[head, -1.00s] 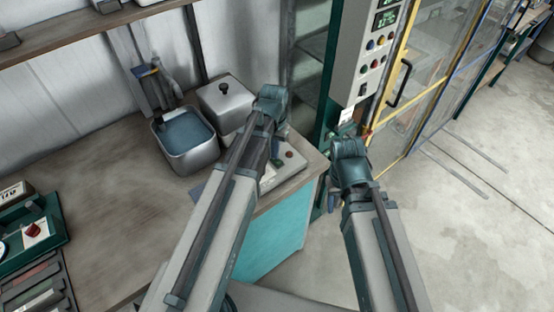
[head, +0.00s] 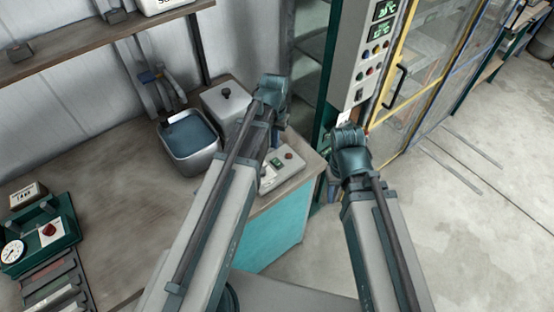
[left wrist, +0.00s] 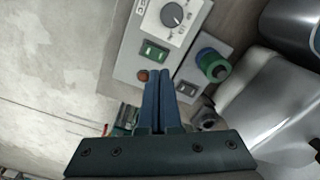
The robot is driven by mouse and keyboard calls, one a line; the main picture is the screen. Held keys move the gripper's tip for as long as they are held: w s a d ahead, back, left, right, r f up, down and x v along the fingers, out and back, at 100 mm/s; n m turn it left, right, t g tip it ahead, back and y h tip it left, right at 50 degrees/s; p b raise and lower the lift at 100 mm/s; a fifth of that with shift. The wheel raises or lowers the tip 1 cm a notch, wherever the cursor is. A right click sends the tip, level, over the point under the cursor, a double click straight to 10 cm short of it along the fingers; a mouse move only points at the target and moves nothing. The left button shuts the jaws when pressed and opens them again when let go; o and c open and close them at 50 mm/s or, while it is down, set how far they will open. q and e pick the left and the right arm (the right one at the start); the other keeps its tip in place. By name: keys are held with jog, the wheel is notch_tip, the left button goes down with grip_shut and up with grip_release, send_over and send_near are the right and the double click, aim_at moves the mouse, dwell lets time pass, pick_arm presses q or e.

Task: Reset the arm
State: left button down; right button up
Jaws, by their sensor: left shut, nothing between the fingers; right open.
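My left arm (head: 225,180) reaches up across the bench in the head view, its wrist (head: 272,92) beside a lidded metal box. The left gripper's fingers are hidden there. In the left wrist view my left gripper (left wrist: 158,75) is shut with nothing between its two blue fingers. Its tips lie over a grey control box (left wrist: 140,50) with a dial and a green switch. My right arm (head: 375,235) reaches forward to the right of the bench. The right gripper (head: 333,188) hangs below its wrist, small and partly hidden, and is open.
A metal basin (head: 190,142) and the lidded metal box (head: 228,100) stand at the back of the wooden bench (head: 110,205). A green tray (head: 40,240) with a gauge is at the left. A button panel (head: 365,70) and yellow-framed door (head: 395,95) stand ahead; floor (head: 460,230) at right is clear.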

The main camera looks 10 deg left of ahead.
pick_arm(q)
jog(key=s+d+f+m+y+b, duration=0.1)
jog(key=s+d+f+m+b, duration=0.1)
jog(key=s+d, duration=0.8)
jog(key=s, duration=0.4)
jog(key=shift+s+d, duration=0.15)
jog(key=shift+d, duration=0.1)
pick_arm(e)
notch_tip(320, 180, down, 2)
pick_arm(q)
jog(key=shift+s, duration=0.1)
pick_arm(e)
jog(key=shift+s, duration=0.1)
